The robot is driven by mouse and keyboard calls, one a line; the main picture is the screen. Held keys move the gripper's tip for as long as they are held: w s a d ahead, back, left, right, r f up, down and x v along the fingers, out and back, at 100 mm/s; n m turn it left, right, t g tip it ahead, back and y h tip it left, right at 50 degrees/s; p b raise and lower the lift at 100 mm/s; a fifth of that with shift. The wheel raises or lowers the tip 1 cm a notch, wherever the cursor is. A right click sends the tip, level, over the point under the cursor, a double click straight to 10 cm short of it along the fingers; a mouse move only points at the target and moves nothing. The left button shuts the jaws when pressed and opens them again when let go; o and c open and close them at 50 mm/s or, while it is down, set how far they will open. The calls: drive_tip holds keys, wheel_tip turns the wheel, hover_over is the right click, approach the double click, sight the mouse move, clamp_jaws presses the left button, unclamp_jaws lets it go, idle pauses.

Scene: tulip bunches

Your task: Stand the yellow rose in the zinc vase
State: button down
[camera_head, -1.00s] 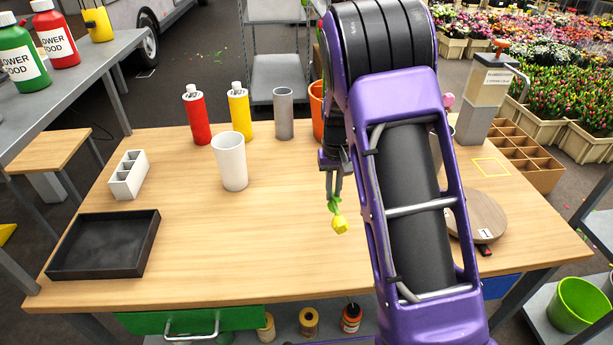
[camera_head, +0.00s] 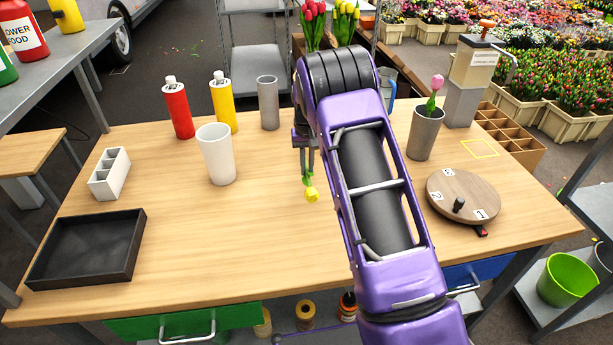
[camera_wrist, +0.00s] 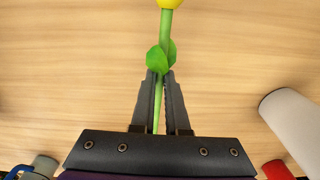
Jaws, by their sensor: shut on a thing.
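My gripper (camera_head: 308,170) is shut on the green stem of the yellow rose (camera_head: 312,194) and holds it over the middle of the table, bloom away from the fingers and tilted downward in the head view. In the wrist view the stem (camera_wrist: 157,108) runs between the fingers (camera_wrist: 163,78), with leaves just past the tips. A plain grey cylindrical vase (camera_head: 268,103) stands upright at the back, left of my gripper. A tapered grey vase (camera_head: 425,135) with a pink flower stands right of my arm. I cannot tell which is the zinc one.
A white vase (camera_head: 216,155) stands left of my gripper. Red (camera_head: 178,110) and yellow (camera_head: 223,105) bottles stand behind it. A black tray (camera_head: 85,250) and white divided holder (camera_head: 109,174) are at left, a round numbered board (camera_head: 463,195) at right. The front middle is clear.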

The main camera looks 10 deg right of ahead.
sight(307, 170)
drive_tip(key=shift+f, duration=1.9)
drive_tip(key=shift+f+b, duration=0.15)
drive_tip(key=shift+b, duration=0.15)
drive_tip(key=c, duration=0.9)
unclamp_jaws()
